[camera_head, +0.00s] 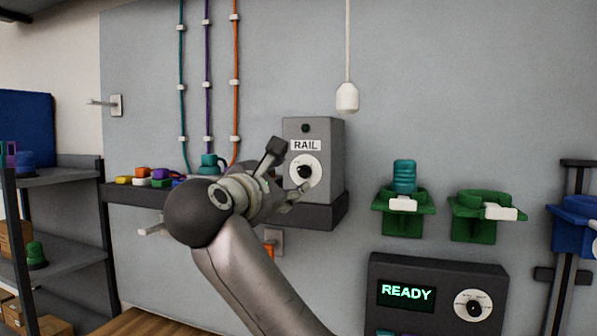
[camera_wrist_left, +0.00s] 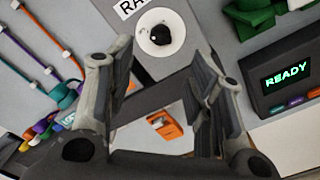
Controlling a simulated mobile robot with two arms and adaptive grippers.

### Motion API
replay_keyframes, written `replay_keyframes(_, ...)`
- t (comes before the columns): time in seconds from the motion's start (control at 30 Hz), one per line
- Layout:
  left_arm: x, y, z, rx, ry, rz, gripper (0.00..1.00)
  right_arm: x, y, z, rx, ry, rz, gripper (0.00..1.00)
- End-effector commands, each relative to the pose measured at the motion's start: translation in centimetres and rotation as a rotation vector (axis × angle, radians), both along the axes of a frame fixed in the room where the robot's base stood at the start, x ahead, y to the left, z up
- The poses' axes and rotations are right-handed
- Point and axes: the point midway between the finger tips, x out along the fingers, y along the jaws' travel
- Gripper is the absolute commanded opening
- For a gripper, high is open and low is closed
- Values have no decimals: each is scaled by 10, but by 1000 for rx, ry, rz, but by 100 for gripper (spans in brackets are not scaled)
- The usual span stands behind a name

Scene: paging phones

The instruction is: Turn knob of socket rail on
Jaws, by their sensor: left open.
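The socket rail's grey box, labelled RAIL (camera_head: 323,137), is mounted on the wall above a dark ledge. Its black knob (camera_head: 304,172) sits on a round white dial on the front face, and the knob also shows in the left wrist view (camera_wrist_left: 160,35). My left gripper (camera_head: 287,172) is open and empty, just left of and in front of the dial. In the left wrist view, the gripper's two fingers (camera_wrist_left: 163,75) stand apart with the knob beyond them, not touching it. My right gripper is not in view.
A dark panel with a READY display (camera_head: 406,293) and its own dial (camera_head: 473,306) stands at lower right. Green holders (camera_head: 485,230) are on the wall above it. An orange switch (camera_wrist_left: 165,125) lies below the box. Cables (camera_head: 207,70) run down the wall at left.

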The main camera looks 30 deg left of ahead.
Motion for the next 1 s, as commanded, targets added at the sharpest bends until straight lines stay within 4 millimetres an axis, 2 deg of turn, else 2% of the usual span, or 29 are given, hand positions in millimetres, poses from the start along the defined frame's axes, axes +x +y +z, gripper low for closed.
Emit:
replay_keyframes(0.03, 11, 2, 3, 0, 7, -1, 48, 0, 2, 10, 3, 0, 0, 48)
replay_keyframes(0.2, 43, 11, 4, 2, 7, 1, 48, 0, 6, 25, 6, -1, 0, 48)
replay_keyframes(0.4, 71, 17, 2, 2, 4, -1, 48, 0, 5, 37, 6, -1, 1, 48)
replay_keyframes(0.57, 80, 20, 1, 3, 2, 1, 48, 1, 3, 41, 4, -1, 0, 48)
replay_keyframes(0.83, 82, 20, 0, 3, 0, 1, 48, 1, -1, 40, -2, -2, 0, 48)
replay_keyframes(1.0, 82, 20, 0, 3, 0, 1, 28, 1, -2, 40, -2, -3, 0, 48)
